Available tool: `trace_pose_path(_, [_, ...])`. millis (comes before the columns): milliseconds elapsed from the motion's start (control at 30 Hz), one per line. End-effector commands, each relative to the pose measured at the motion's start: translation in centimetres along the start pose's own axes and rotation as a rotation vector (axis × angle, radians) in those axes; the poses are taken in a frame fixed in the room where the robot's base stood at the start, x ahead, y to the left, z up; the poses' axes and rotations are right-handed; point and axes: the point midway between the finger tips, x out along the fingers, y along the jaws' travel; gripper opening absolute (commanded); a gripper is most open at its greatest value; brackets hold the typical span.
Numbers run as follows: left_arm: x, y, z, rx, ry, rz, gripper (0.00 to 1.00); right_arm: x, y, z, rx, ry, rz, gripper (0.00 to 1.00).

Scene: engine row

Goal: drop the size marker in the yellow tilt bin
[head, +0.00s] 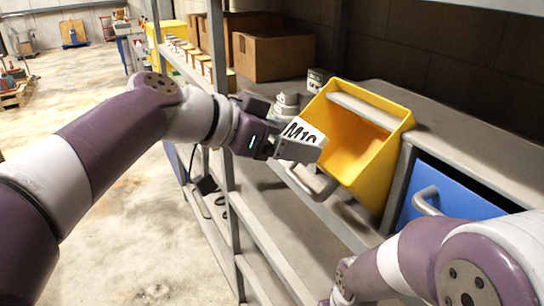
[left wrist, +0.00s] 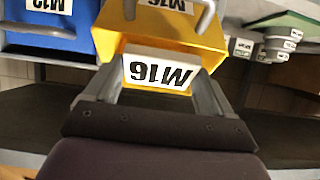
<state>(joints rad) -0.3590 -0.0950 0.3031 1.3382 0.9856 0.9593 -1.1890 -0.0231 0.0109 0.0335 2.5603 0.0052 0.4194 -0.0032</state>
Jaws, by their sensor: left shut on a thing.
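The size marker (head: 304,132) is a white block with black lettering. In the left wrist view the marker (left wrist: 160,73) reads "M16", upside down. My left gripper (head: 290,150) is shut on it, with a finger at each side. The yellow tilt bin (head: 369,159) is tilted out, its mouth facing up and its grey handle at the front. The held marker is at the bin's left edge in the head view, overlapping it; I cannot tell the gap. In the left wrist view the yellow bin (left wrist: 150,32) lies just beyond the marker. My right gripper is not in view.
A blue bin (head: 452,190) with a grey handle sits right of the yellow one. Cardboard boxes (head: 273,54) stand on the shelf behind. A grey shelf post (head: 224,180) rises beside my left forearm. My right arm fills the lower right corner.

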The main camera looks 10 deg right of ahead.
Motion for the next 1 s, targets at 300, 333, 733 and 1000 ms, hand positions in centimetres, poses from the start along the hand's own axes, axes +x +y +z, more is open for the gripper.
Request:
trace_pose_path(300, [2.0,0.0,-3.1,-0.001,0.000,0.001,0.54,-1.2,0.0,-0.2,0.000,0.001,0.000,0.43])
trace_pose_path(333, [2.2,0.0,-3.3,-0.001,-0.001,0.000,0.54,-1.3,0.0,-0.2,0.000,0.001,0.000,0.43])
trace_pose_path(733, [3.5,0.0,-4.6,-0.002,-0.001,-0.001,0.54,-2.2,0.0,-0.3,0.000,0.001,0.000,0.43])
trace_pose_path(1000, [3.5,-0.1,-4.6,-0.001,0.000,-0.001,1.00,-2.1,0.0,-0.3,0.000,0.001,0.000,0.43])
